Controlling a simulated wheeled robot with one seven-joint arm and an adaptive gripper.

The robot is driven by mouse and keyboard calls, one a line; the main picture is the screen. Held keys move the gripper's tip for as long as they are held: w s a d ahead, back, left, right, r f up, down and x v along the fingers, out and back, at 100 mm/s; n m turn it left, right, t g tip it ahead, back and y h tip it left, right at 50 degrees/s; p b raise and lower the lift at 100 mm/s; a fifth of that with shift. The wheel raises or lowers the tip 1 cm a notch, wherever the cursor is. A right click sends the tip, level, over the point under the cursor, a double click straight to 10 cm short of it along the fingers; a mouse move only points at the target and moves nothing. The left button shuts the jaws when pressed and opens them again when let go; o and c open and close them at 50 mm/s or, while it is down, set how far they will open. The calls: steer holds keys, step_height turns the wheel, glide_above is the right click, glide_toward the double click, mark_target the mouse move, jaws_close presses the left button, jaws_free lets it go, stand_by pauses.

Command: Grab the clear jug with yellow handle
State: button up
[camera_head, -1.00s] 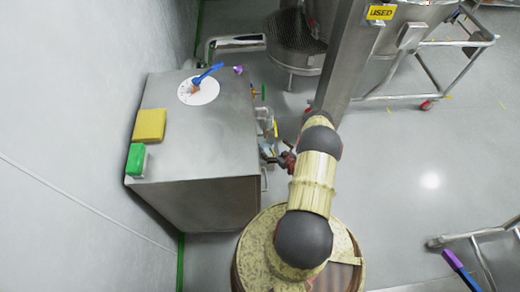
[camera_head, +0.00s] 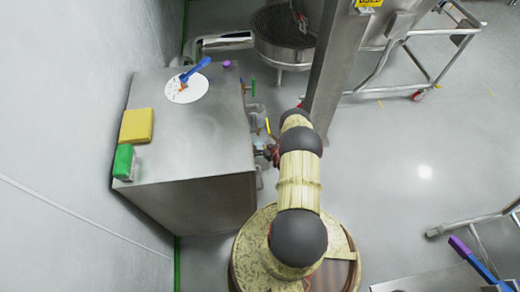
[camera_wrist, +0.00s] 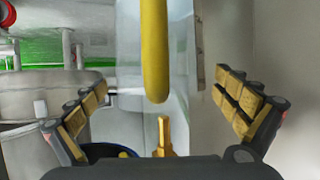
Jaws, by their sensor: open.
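The clear jug's yellow handle (camera_wrist: 155,50) stands upright in the middle of the wrist view, with the clear jug (camera_wrist: 182,75) behind it. In the head view, the clear jug (camera_head: 254,120) is small beside the right side of the steel cabinet, its yellow handle (camera_head: 267,126) facing right. My gripper (camera_wrist: 160,90) is open, with one finger on each side of the handle in the picture. Neither finger touches the handle. In the head view my gripper (camera_head: 266,152) is just in front of the jug, partly hidden by my arm.
The steel cabinet (camera_head: 190,115) carries a yellow block (camera_head: 136,126), a green-topped sponge (camera_head: 124,162) and a white disc (camera_head: 180,95) with a blue-handled tool. A steel column and a wheeled frame (camera_head: 375,75) stand behind my arm. Open floor (camera_head: 400,140) lies to the right.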

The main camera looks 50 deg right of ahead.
steer(key=shift+c, duration=0.3)
steer(key=c, duration=2)
steer(key=shift+r, duration=0.1)
steer(key=shift+c, duration=0.5)
steer(key=shift+r, duration=0.1)
